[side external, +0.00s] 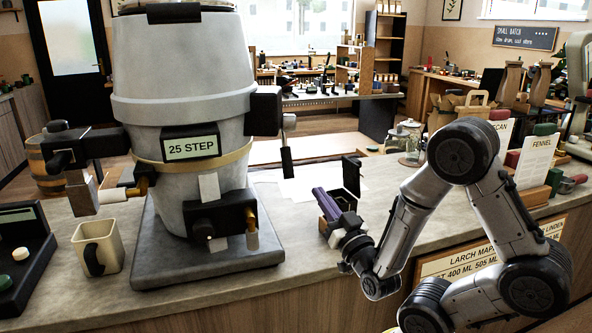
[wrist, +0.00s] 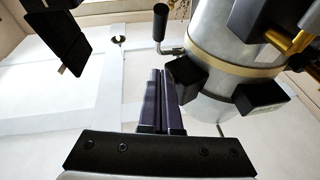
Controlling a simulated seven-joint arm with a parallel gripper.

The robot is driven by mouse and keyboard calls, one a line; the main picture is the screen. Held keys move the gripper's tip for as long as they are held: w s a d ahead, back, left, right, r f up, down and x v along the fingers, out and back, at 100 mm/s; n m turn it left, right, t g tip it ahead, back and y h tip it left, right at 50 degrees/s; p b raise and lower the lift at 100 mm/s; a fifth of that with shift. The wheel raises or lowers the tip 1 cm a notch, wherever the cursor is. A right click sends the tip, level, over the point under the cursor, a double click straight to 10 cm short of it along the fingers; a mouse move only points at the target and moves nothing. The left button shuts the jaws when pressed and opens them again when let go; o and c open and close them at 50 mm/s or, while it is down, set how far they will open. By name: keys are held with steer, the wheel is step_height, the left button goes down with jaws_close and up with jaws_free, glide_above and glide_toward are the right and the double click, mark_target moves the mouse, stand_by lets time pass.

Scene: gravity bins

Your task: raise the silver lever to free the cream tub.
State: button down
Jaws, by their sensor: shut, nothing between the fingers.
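A cream tub (side external: 106,240), square with a dark handle, stands on the counter left of the large grey drum (side external: 180,70). On the drum's right side a short silver lever (side external: 289,122) carries a dark grip (side external: 287,162) that hangs downward. The lever also shows in the wrist view (wrist: 173,51), with its dark grip (wrist: 160,22) above the fingertips. My gripper (side external: 318,191) is right of the drum, below and right of the grip. Its purple fingers are together and empty in the wrist view (wrist: 160,72). They look apart from the grip.
The drum stands on a grey base plate (side external: 215,268) and bears a "25 STEP" sign (side external: 191,145). Dark blocks and brass fittings project from it. A dark box (side external: 25,255) sits at the far left. Label cards (side external: 535,160) and jars stand right. Some counter behind my gripper is clear.

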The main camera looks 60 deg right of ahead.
steer(key=d, duration=0.1)
glide_toward(290, 160)
steer(key=r+x, duration=0.1)
steer(key=x, duration=0.4)
steer(key=shift+w+d+f, duration=0.2)
steer(key=shift+w+f, duration=0.05)
steer(key=shift+w, duration=0.15)
steer(key=shift+f, duration=0.1)
